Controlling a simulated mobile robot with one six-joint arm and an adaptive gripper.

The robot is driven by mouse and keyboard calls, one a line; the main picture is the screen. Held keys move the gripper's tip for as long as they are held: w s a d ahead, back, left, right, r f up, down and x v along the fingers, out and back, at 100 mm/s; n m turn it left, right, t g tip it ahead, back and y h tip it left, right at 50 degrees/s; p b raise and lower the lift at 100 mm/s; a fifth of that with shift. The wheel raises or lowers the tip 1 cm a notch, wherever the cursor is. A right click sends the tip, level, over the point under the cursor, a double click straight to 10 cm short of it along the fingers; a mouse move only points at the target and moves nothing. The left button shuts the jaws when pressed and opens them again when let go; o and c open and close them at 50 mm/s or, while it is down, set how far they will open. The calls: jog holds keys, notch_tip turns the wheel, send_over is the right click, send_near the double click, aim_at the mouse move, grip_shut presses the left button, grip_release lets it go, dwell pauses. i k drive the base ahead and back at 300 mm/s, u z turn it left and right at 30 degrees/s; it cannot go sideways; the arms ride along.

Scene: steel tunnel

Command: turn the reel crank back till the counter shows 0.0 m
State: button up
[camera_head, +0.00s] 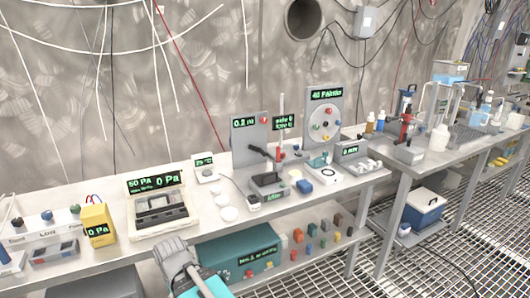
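An upright grey panel (241,146) stands on the bench near the middle of the view. Its small green counter display (243,123) seems to read 0.2, with a unit too small to read surely. A black crank-like handle (260,151) sticks out at the panel's lower right; I cannot tell surely that it is the reel crank. The reel itself is not clearly seen. Part of my arm, grey with light blue, rises at the bottom edge, well in front of and below the panel.
A teal case (238,257) sits on the lower shelf. Cables hang behind.

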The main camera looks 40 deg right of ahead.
aim_at(256, 149)
jog(key=z, duration=0.05)
jog(key=k, duration=1.05)
jog(key=z, duration=0.5)
jog(key=i, duration=1.05)
jog(key=u, duration=0.05)
